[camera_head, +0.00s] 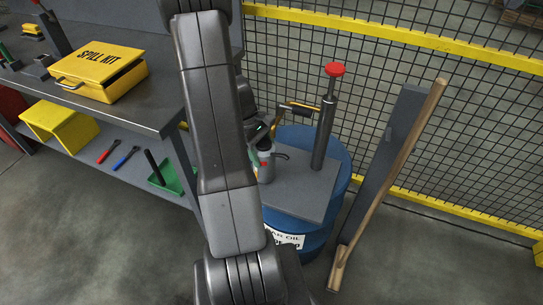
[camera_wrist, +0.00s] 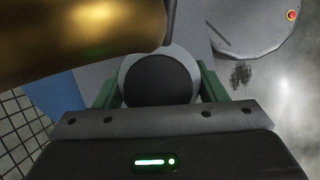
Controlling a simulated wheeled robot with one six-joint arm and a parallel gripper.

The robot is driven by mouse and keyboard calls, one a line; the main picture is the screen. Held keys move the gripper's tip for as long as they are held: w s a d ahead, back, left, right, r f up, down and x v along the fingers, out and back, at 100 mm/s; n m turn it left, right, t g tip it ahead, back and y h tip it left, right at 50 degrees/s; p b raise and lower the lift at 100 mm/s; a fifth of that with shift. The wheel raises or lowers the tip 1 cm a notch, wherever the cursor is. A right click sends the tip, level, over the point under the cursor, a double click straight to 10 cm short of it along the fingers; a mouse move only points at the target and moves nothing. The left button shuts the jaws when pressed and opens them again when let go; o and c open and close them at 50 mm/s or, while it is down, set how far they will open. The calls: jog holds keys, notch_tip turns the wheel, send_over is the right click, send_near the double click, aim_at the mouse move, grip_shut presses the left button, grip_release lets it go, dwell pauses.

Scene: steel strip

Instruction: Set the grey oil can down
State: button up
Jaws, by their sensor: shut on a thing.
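The grey oil can (camera_head: 266,172) is partly hidden behind my arm in the head view, with its thin spout pointing right. My gripper (camera_head: 259,152) is shut on it. In the wrist view the can's round dark top with a pale rim (camera_wrist: 158,80) sits between the two green fingers of my gripper (camera_wrist: 158,92). The can is upright over the left part of a grey board (camera_head: 305,190) on a blue drum (camera_head: 338,165). I cannot tell whether its base touches the board.
A tall grey pump with a red knob (camera_head: 325,120) stands on the board, right of the can. A wooden-handled tool (camera_head: 390,170) leans right of the drum, before the mesh fence (camera_head: 440,100). The workbench (camera_head: 160,112) with a yellow spill kit (camera_head: 102,75) is left. The board's front right is bare.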

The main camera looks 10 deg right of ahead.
aim_at(271, 157)
jog(key=shift+s+d, duration=1.05)
jog(key=shift+d, duration=0.05)
jog(key=shift+f, duration=0.4)
jog(key=o, duration=1.4)
jog(key=shift+o, duration=0.2)
jog(key=v, duration=1.2)
jog(key=shift+p, duration=0.4)
